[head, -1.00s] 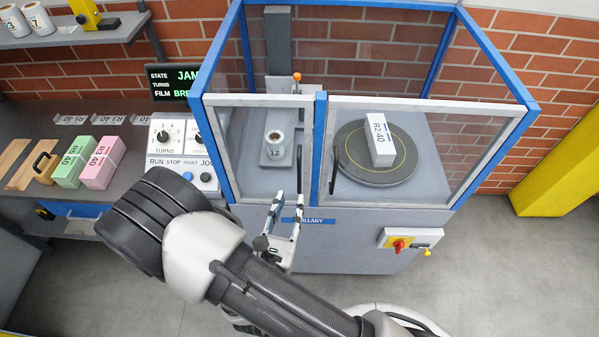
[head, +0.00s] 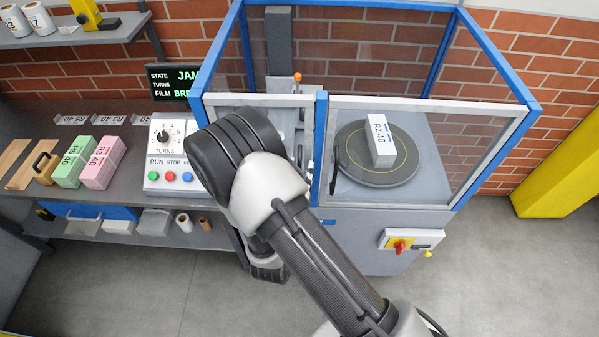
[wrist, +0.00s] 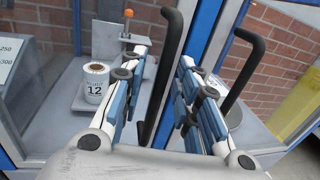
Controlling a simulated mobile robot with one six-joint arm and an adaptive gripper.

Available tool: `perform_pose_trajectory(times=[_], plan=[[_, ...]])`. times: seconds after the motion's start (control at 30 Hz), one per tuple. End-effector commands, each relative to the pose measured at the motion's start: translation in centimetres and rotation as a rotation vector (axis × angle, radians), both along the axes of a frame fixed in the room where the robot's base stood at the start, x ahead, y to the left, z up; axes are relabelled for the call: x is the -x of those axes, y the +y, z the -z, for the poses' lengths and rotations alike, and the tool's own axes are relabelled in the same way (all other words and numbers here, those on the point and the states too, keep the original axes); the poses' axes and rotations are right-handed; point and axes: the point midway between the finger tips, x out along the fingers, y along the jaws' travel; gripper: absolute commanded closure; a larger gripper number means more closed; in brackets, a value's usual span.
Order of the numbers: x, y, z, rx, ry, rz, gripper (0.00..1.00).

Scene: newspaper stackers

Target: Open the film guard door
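The film guard door (head: 262,100) is the narrow left clear panel with a pale frame on the blue-framed machine; it looks shut. Its black upright handle (wrist: 170,50) stands between the two fingers of my gripper (wrist: 163,60) in the wrist view. The fingers are open, one on each side of the handle, with gaps visible; I cannot tell whether either touches it. Behind the panel stands a film roll marked 12 (wrist: 95,84). In the head view my arm hides most of the door and gripper.
The wider right door has its own black handle (wrist: 243,65), close right of my right finger. Behind it a bundle (head: 381,140) lies on a round turntable (head: 350,170). A control panel (head: 170,172) stands left. A yellow-and-red switch (head: 399,244) is low right.

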Motion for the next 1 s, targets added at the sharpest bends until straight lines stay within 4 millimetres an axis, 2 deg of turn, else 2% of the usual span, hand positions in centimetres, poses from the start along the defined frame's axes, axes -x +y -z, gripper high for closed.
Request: perform_pose_trajectory(times=[0.07,0.4,1.0], plan=[[0.02,0.01,0.00,0.000,0.000,0.000,0.77],[0.03,0.02,0.00,0.000,0.000,0.000,1.00],[0.06,0.04,0.01,0.000,0.000,0.001,1.00]])
